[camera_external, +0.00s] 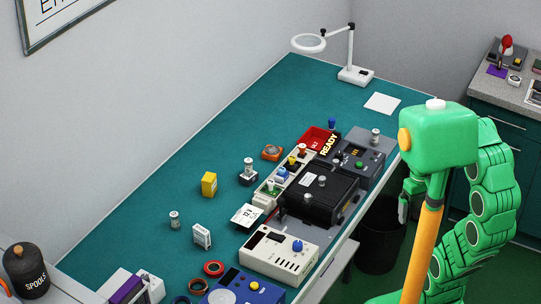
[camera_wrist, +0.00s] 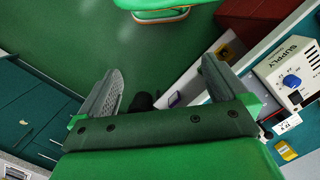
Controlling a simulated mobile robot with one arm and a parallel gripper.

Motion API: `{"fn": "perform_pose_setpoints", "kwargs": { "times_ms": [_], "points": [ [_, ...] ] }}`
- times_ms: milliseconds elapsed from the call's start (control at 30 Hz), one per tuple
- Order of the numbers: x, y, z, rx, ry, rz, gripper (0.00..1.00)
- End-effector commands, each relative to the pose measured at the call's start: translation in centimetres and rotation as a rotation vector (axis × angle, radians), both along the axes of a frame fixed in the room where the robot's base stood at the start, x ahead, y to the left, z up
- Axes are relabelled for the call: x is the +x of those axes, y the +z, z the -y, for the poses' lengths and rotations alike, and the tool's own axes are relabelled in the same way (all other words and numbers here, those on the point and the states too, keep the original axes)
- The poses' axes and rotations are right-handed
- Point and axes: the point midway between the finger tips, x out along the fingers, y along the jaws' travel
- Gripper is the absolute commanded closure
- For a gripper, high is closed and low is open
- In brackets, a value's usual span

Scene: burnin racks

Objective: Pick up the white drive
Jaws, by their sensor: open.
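No thing is clearly marked as the white drive. In the external view, a small dark block with a pale cylinder on top (camera_external: 248,172) stands on the teal bench mat, and a white labelled box (camera_external: 202,236) stands nearer the front. I cannot tell which, if either, is the drive. My gripper (camera_external: 407,204) hangs off the bench's right edge, well away from both, with part of it hidden by my arm. In the wrist view my gripper (camera_wrist: 165,85) is open, with nothing between its fingers and the green floor beyond.
A row of small coloured-topped units (camera_external: 282,174), a black tray device (camera_external: 322,198) and a supply box with a blue knob (camera_external: 278,254) line the bench's right side. The mat's left side is mostly clear.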

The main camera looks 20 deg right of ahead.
Motion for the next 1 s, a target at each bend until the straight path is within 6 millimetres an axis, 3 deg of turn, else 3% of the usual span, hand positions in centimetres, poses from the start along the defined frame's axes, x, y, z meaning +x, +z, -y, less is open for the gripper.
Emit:
{"fn": "perform_pose_setpoints", "kwargs": {
  "times_ms": [200, 267, 367, 667, 833, 1000],
  "points": [
    [-2.2, -1.0, 0.6, -0.007, -0.076, -0.007, 0.0],
    [-2.3, -1.0, 0.6, -0.007, -0.082, -0.007, 0.0],
    [-2.3, -1.0, 0.6, -0.007, -0.083, -0.007, 0.11],
    [-2.3, -1.0, 0.6, -0.007, -0.081, -0.008, 0.11],
    [-1.3, -0.9, -0.4, 0.013, -0.09, -0.02, 0.11],
    [1.3, -0.6, -2.9, 0.064, -0.122, -0.045, 0.11]
  ]
}}
